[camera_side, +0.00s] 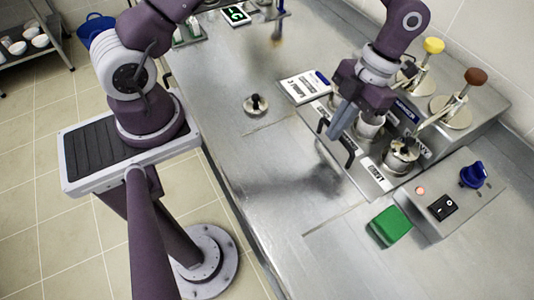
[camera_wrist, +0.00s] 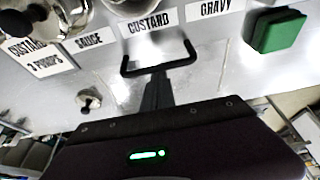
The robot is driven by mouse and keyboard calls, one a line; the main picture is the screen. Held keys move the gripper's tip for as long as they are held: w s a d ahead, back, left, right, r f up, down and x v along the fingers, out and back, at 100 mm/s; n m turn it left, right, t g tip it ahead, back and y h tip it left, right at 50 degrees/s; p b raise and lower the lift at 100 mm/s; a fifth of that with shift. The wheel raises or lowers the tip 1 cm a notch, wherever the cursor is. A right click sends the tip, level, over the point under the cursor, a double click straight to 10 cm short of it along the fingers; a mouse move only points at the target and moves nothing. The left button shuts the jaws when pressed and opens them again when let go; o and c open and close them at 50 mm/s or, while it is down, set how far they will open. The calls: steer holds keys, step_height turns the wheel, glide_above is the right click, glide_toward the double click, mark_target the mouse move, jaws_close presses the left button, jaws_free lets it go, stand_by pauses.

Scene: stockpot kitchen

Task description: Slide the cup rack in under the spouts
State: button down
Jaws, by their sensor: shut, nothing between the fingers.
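The cup rack (camera_side: 374,178) is a flat metal tray with labels along its front, seen as SAUCE, CUSTARD and GRAVY in the wrist view. Metal cups (camera_side: 402,158) stand on it below the pump spouts. Its black bar handle (camera_wrist: 160,68) sticks out from the front edge. My gripper (camera_side: 335,132) is shut and empty, pointing down at the handle; its fingertips also show in the wrist view (camera_wrist: 157,80), at the middle of the bar. I cannot tell whether they touch it. My gripper hides part of the rack and a cup in the side view.
Pumps with a yellow knob (camera_side: 433,45) and a brown knob (camera_side: 476,76) stand behind the rack. A green block (camera_side: 390,226) and a switch box (camera_side: 446,205) are to the right. A written card (camera_side: 303,87) lies to the left. The counter in front is mostly clear.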

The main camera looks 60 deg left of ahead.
steer(key=s, duration=0.2)
steer(key=s+r, duration=0.1)
steer(key=shift+s, duration=0.35)
steer(key=v, duration=1)
steer(key=s+a+r+m+t, duration=0.4)
steer(key=s+m, duration=0.4)
steer(key=m, duration=1)
steer(key=s+a+r+m+t, duration=0.5)
steer(key=s+m, duration=0.4)
steer(key=m, duration=0.9)
steer(key=shift+s+a+r+t, duration=0.3)
steer(key=shift+a+r, duration=0.6)
steer(key=shift+a, duration=0.25)
